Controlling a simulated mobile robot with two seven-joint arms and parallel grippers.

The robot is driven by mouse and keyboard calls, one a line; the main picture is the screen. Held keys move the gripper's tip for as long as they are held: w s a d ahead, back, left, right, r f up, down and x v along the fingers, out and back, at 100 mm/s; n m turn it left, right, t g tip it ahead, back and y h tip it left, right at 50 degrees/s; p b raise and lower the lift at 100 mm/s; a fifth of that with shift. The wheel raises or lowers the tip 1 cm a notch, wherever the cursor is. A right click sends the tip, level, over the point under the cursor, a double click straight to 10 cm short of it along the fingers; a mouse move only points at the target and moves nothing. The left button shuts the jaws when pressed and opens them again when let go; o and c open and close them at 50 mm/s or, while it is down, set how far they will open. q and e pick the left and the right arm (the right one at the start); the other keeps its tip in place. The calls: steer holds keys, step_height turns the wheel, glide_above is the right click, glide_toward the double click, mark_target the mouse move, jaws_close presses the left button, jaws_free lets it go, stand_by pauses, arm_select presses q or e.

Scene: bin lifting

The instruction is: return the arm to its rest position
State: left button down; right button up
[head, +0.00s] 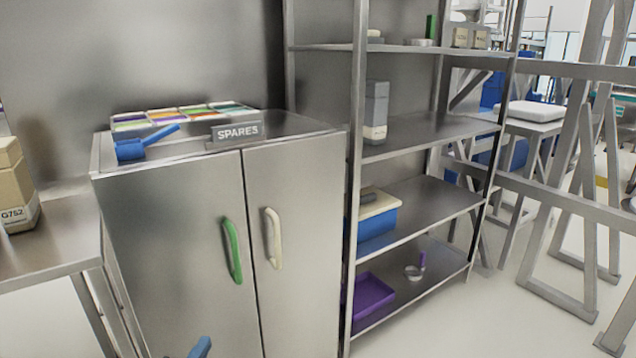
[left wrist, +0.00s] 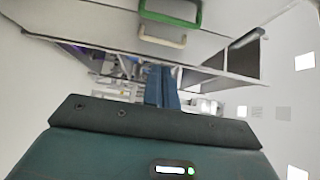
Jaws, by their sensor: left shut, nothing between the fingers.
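My left gripper (head: 200,348) shows only as a blue fingertip at the bottom edge of the head view, in front of the cabinet's lower part. In the left wrist view its two blue fingers (left wrist: 162,88) lie together, shut with nothing between them. They are apart from the cabinet. The rest of my left arm is out of the head view. My right gripper is in neither view.
A steel cabinet (head: 190,235) has a green handle (head: 232,250) and a cream handle (head: 273,238), both doors shut. A SPARES sign (head: 235,131) and blue scoop (head: 130,149) sit on top. Right stands a shelf rack (head: 425,132); left, a table (head: 50,235) with boxes.

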arm_select(q)
steer(key=s+d+r+n+g+p, duration=0.1)
steer(key=s+d+n+g+p, duration=0.2)
steer(key=s+n+p, duration=0.5)
steer(key=s+d+r+n+g+p, duration=0.2)
steer(key=s+d+n+g+p, duration=0.1)
steer(key=s+n+p, duration=0.5)
steer(key=shift+s+d+r+n+g, duration=0.2)
steer(key=shift+s+d+n+g, duration=0.25)
steer(key=shift+s, duration=0.8)
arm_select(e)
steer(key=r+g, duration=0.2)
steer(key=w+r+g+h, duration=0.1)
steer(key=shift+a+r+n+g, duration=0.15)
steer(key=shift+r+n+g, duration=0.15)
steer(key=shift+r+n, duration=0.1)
